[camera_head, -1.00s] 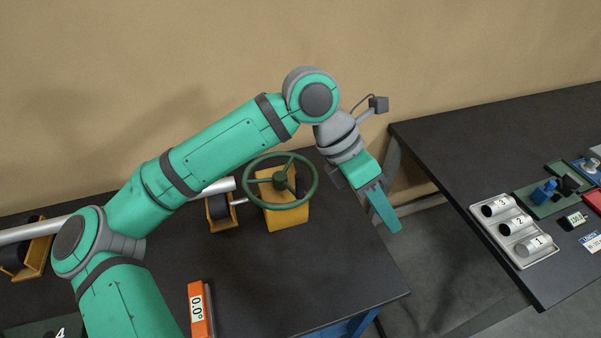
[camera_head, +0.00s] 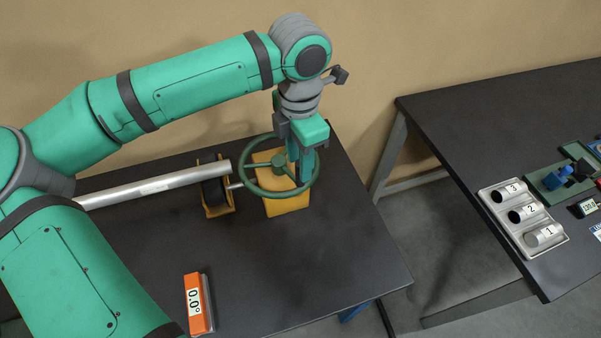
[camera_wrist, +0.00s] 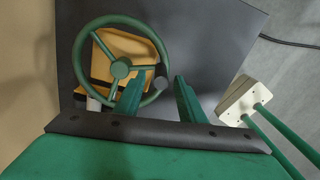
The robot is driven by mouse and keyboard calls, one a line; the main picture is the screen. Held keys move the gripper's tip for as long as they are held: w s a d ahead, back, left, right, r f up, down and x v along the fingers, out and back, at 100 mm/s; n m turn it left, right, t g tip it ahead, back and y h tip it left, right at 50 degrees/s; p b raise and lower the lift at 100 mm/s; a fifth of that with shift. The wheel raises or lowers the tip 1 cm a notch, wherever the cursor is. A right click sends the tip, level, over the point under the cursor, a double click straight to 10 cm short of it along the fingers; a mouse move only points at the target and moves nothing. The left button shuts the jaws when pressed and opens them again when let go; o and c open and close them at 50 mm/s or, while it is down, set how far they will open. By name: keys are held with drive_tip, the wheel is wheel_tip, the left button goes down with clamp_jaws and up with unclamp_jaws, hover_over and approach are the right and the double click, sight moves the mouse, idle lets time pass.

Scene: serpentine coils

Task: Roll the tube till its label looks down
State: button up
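The silver tube (camera_head: 190,179) lies across the left of the near table, partly hidden by my arm. A pale label-like patch (camera_head: 156,187) shows on its upper, camera-facing side. Its right end rests at a roller stand (camera_head: 217,205), and a thin shaft runs from there to a yellow block (camera_head: 285,206) with a green handwheel (camera_head: 262,190). My gripper (camera_head: 303,179) points down at the wheel's right rim. In the wrist view the fingers of my gripper (camera_wrist: 159,79) are apart, with the wheel's dark knob (camera_wrist: 160,77) between their tips; contact cannot be told.
An orange gauge (camera_head: 194,304) reading 0.0° lies at the table's front. The black table (camera_head: 340,250) is clear right of it. Across a gap, a second table (camera_head: 450,130) holds a tray (camera_head: 510,225) of numbered cylinders. A pale block (camera_wrist: 240,99) shows in the wrist view.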

wheel_tip(320, 180, down, 5)
drive_tip(key=shift+s+r, duration=0.1)
drive_tip(key=shift+d+f, duration=0.1)
drive_tip(key=shift+f, duration=0.3)
clamp_jaws()
